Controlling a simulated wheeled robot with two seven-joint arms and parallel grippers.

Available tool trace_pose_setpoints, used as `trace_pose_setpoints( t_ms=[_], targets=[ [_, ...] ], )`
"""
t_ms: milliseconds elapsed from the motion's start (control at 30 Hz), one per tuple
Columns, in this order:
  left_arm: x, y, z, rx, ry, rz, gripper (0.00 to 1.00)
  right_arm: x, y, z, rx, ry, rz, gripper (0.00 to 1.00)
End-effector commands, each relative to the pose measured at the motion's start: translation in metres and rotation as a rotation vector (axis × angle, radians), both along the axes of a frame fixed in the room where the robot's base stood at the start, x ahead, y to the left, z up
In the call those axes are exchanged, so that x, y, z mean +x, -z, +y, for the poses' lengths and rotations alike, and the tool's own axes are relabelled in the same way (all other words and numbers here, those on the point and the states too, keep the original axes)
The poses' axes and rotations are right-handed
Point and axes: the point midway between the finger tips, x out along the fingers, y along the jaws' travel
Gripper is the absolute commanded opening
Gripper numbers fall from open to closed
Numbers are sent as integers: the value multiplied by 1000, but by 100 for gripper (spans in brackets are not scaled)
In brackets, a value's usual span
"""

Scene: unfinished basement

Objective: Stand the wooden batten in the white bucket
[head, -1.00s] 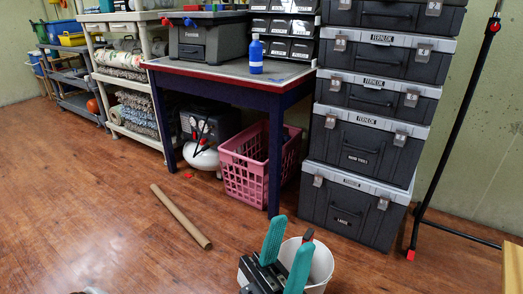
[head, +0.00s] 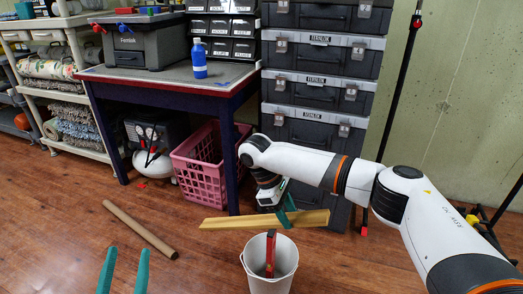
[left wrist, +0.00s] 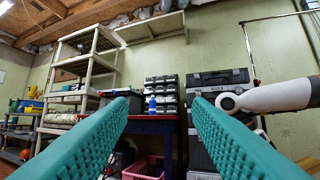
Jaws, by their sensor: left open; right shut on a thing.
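The wooden batten (head: 228,223) is a flat yellowish strip lying roughly level in the air in the head view, just behind the white bucket's rim. My right gripper (head: 285,217) is shut on it, right of the batten's middle. The white bucket (head: 268,284) stands upright on the floor at the bottom centre, with a red and black tool (head: 270,254) upright inside. My left gripper (head: 124,270) is open and empty, left of the bucket. In the left wrist view its teal fingers (left wrist: 160,125) are spread, with nothing between them.
A brown tube (head: 140,229) lies on the floor at left. Behind are a pink crate (head: 199,170), a workbench (head: 160,84) and stacked dark cases (head: 316,95). A black pole stand (head: 394,110) is at right.

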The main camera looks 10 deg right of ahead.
Motion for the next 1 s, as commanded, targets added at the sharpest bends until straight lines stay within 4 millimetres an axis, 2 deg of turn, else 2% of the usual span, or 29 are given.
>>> trace_pose_setpoints(
  t_ms=[33, 233, 467, 567, 700, 833, 1000],
  targets=[
    [5, 5, 0, 20, -4, 70, 45, 7, -8, 2, -42, -90, 25, 14],
    [19, 55, 4, 105, -21, 382, 45, 33, -24, 1, -270, -539, 102, 14],
    [10, 113, 15, 196, -40, 738, 45, 55, -46, 3, -569, -1001, 71, 14],
    [-4, 141, 24, 240, -50, 922, 45, 62, -59, 6, -717, -1176, 18, 14],
    [-36, 175, 38, 301, -63, 1193, 45, 68, -81, 14, -912, -1348, -80, 14],
    [-75, 199, 52, 352, -74, 1436, 45, 69, -101, 25, -1057, -1421, -157, 14],
    [-116, 215, 66, 397, -84, 1663, 45, 67, -120, 37, -1171, -1429, -206, 14]
  ],
)
